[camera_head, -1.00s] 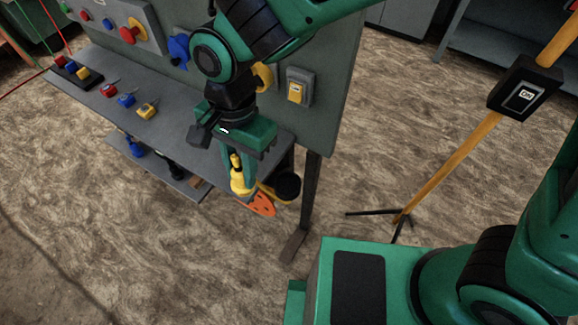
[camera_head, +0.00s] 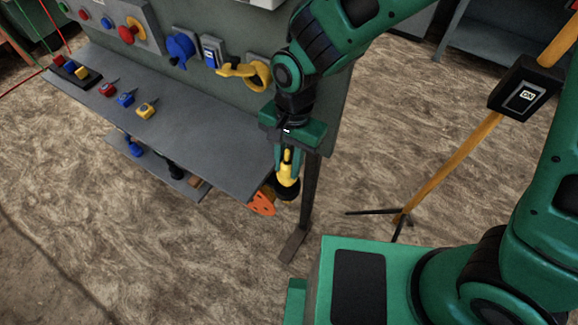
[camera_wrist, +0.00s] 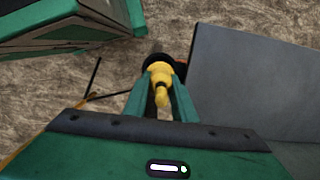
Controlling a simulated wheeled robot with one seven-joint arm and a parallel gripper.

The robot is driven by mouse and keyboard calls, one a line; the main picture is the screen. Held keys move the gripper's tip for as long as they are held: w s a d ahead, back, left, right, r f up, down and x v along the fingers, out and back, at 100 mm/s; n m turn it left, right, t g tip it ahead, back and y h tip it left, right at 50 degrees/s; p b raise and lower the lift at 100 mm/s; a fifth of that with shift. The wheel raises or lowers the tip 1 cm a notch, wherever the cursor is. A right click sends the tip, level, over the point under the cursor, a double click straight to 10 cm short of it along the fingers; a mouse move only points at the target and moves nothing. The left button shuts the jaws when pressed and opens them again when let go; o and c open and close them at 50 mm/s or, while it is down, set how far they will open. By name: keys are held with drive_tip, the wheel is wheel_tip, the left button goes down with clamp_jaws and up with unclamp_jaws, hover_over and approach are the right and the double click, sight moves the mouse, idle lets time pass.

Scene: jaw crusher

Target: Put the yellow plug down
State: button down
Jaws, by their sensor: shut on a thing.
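The yellow plug (camera_head: 287,169) is held upright between the fingers of my gripper (camera_head: 287,165) in the head view. In the wrist view the yellow plug (camera_wrist: 160,80) sits between the two green fingers of my gripper (camera_wrist: 160,88), which is shut on it. The plug hangs just beyond the right end of the grey bench top (camera_head: 190,130), not over it. In the wrist view the bench top (camera_wrist: 250,75) lies to the right of the plug, with floor beneath and to the left. A dark round thing shows below the plug, partly hidden.
Red (camera_head: 107,89), blue (camera_head: 126,99) and yellow (camera_head: 147,110) small plugs lie on the bench top, whose right half is bare. A panel with a blue socket (camera_head: 181,48) and a yellow socket (camera_head: 257,74) rises behind.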

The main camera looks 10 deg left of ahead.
sight(288, 171)
drive_tip(key=shift+f, duration=1.45)
drive_tip(key=c, duration=1.5)
unclamp_jaws()
drive_tip(key=shift+o, duration=0.2)
wheel_tip(288, 171, up, 12)
drive_tip(key=w, duration=0.1)
drive_tip(key=shift+w+d, duration=0.25)
drive_tip(key=shift+d, duration=0.05)
